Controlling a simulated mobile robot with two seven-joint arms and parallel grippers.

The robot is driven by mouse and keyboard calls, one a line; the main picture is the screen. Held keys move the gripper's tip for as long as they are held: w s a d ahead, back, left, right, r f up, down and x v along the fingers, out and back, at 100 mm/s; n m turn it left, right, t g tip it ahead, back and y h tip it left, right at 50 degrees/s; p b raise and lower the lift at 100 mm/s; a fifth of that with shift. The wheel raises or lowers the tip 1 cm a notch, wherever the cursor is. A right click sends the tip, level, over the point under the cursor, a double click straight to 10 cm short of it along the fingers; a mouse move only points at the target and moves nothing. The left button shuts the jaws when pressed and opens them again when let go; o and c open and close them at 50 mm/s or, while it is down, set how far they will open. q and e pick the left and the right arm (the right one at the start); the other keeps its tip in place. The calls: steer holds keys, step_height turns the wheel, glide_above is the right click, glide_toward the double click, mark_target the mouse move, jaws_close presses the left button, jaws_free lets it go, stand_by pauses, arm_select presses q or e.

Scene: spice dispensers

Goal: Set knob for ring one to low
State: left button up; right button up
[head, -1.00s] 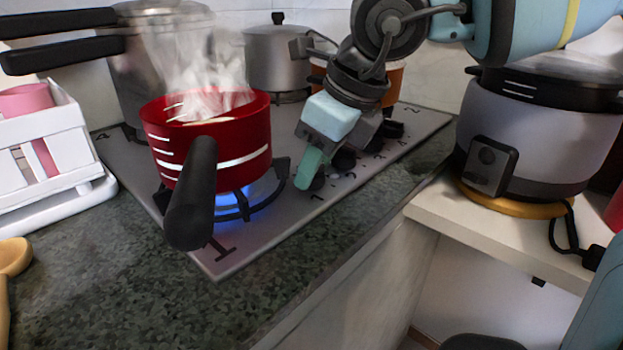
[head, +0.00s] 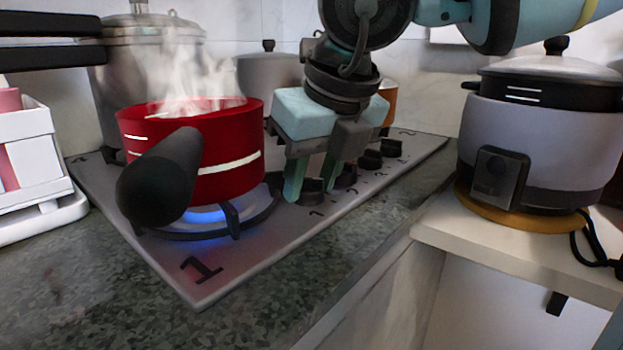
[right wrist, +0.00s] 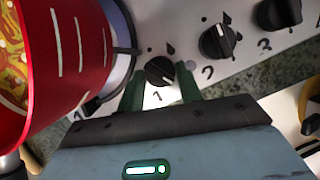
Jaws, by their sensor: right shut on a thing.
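The knob for ring one (right wrist: 160,71) is a small black dial with a white line, beside a printed 1 in the right wrist view. It also shows in the head view (head: 312,188). My right gripper (head: 313,186) is shut on this knob, with one green finger on each side. In the right wrist view the fingertips (right wrist: 160,82) flank it. Ring one (head: 250,224), at the corner marked 1, burns with a blue flame under the steaming red pot (head: 230,155). My left gripper is not in view.
Further knobs (head: 370,159) sit in a row behind the gripped one. The pot's thick black handle (head: 160,178) points toward the front. A rice cooker (head: 540,135) stands on the right shelf, and a white rack (head: 30,150) stands at left. The front counter (head: 130,300) is clear.

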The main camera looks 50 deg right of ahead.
stand_by(0.3)
steer(key=o, duration=0.7)
steer(key=p+v, duration=0.2)
steer(key=v, duration=0.5)
steer(key=shift+s+r, duration=0.15)
steer(key=shift+r, duration=0.2)
steer(key=shift+a, duration=0.1)
